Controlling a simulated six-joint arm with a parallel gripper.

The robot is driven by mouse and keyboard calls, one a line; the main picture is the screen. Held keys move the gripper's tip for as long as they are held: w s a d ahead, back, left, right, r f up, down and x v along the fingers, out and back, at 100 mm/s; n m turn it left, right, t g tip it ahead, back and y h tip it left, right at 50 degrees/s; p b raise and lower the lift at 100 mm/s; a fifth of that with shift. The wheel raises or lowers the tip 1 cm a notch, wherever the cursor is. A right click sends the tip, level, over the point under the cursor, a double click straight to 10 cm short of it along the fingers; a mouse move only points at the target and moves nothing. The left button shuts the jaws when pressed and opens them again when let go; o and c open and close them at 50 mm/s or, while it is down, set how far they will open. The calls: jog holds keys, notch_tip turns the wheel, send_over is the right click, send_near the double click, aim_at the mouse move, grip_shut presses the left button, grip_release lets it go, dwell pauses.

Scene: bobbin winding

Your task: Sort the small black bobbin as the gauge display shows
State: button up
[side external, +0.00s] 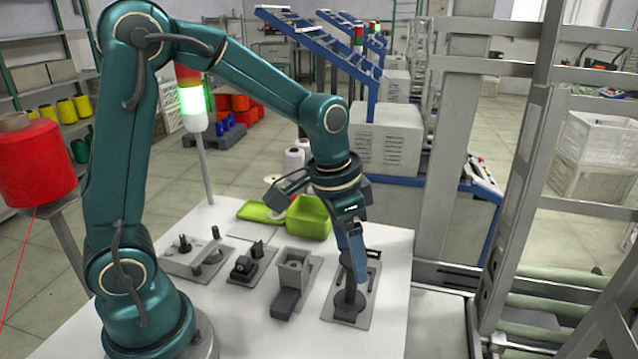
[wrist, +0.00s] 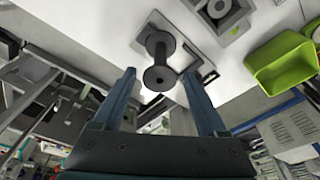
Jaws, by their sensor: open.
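The small black bobbin (wrist: 158,62), with a flange at each end, stands on the rightmost grey fixture plate (side external: 364,318). In the wrist view it sits between my two finger tips, with gaps on both sides. My gripper (side external: 356,278) points down over that plate, its blue fingers open. In the wrist view my gripper (wrist: 159,73) shows a finger on each side of the bobbin. In the side view the fingers overlap the bobbin (side external: 350,290), so contact is hard to judge there. No readable gauge display shows.
To the left on the white table (side external: 240,330) are a block fixture (side external: 292,270), a small black fixture (side external: 243,268) and a longer plate fixture (side external: 195,256). A green bin (side external: 308,218) and a green tray (side external: 258,211) stand behind. A signal lamp (side external: 192,100) glows green.

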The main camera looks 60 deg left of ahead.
jog(key=shift+r, duration=0.1)
jog(key=c, duration=0.9)
jog(key=shift+r, duration=2.45)
